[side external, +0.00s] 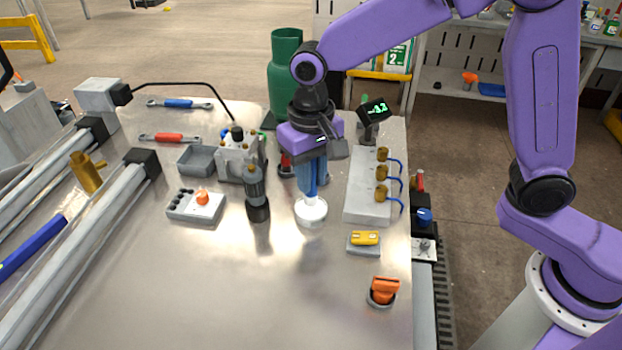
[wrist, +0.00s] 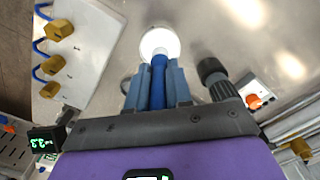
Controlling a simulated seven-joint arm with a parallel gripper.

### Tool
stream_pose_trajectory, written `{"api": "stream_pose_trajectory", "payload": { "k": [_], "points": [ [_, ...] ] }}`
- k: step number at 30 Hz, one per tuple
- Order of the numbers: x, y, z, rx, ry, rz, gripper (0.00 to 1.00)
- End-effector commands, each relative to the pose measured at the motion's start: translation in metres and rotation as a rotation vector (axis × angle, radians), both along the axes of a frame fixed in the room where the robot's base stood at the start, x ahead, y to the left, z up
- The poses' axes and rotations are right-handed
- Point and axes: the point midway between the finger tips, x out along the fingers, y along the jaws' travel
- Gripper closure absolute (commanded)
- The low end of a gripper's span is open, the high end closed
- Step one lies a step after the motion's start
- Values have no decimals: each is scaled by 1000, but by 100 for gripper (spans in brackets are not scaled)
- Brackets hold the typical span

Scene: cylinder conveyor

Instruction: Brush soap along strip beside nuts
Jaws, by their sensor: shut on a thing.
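My gripper (side external: 311,182) points down and is shut on the blue handle of a brush (wrist: 158,82). The brush's lower end is over or in a round white dish (side external: 311,213), which also shows in the wrist view (wrist: 160,42); I cannot tell whether it touches the contents. The bristles are hidden. To the right stands a grey block (side external: 362,209) with three brass nuts (side external: 382,171) along it, each with a blue tube. The nuts also show at the left of the wrist view (wrist: 60,30).
A dark bottle (side external: 257,197) stands close to the left of the dish. A grey box with an orange knob (side external: 203,197), a yellow-topped block (side external: 365,238) and an orange switch (side external: 384,287) sit nearby. A small green-lit display (side external: 375,110) stands behind the block. The front table surface is clear.

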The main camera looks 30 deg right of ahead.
Motion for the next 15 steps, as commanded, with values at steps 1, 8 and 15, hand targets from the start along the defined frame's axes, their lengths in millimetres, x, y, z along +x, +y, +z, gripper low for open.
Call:
{"api": "stream_pose_trajectory", "payload": {
  "k": [1,8,15],
  "points": [
    [0,1,4,2,-3,0,100],
    [0,1,20,2,-2,1,100],
    [0,0,36,2,-2,0,100]
  ]
}}
